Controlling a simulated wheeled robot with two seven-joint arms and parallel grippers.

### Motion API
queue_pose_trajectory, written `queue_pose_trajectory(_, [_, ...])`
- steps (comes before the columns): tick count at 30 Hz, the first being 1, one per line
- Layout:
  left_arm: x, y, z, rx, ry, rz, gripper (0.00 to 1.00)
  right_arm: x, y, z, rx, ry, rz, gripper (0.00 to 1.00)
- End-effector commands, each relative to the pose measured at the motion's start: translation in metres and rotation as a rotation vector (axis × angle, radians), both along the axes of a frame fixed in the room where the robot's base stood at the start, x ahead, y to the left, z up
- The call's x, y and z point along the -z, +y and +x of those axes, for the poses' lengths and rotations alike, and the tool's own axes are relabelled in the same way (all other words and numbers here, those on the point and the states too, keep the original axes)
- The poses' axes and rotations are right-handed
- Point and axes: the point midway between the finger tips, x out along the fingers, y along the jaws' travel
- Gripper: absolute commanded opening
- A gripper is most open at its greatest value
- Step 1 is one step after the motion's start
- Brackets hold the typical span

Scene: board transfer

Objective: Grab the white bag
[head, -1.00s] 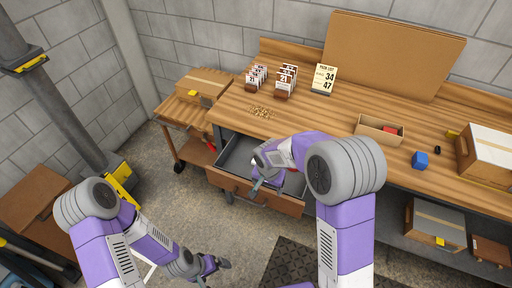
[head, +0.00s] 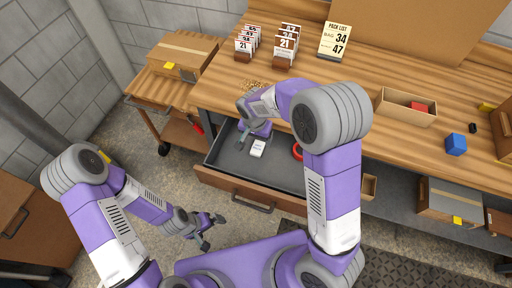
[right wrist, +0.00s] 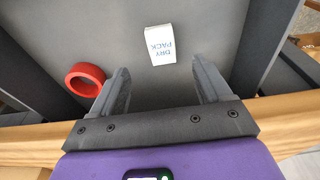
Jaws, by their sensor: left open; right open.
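The white bag (head: 257,148), a small packet printed "DRY PACK", lies on the grey floor of the open drawer (head: 226,163). In the right wrist view the bag (right wrist: 160,44) lies beyond the fingertips, roughly centred between them. My right gripper (head: 243,134) is over the drawer, open and empty, to the left of the bag in the head view. The right wrist view shows its two fingers apart (right wrist: 159,74). My left gripper (head: 208,231) is open and empty, in front of the drawer and away from the bag.
A red ring (right wrist: 85,79) lies in the drawer near the bag. The drawer walls surround both. A cart (head: 150,95) stands to the left.

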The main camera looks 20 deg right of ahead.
Motion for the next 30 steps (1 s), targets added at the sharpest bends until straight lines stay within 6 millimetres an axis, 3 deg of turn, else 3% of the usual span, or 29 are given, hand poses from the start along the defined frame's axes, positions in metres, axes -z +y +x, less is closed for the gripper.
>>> queue_pose_trajectory(11, [0.014,0.0,0.0,0.0,0.0,0.0,1.0,0.034,-0.003,0.004,0.001,0.0,0.0,0.78])
queue_pose_trajectory(21, [0.03,0.0,0.0,0.0,0.0,0.0,1.0,0.079,-0.007,0.012,0.0,0.001,-0.001,0.78])
queue_pose_trajectory(27, [0.029,0.0,0.0,0.0,0.0,0.0,1.0,0.078,-0.007,0.013,-0.001,-0.001,0.0,0.78])
queue_pose_trajectory(30, [0.029,0.0,0.0,0.0,0.0,0.0,1.0,0.078,-0.007,0.013,0.0,-0.001,0.0,0.65])
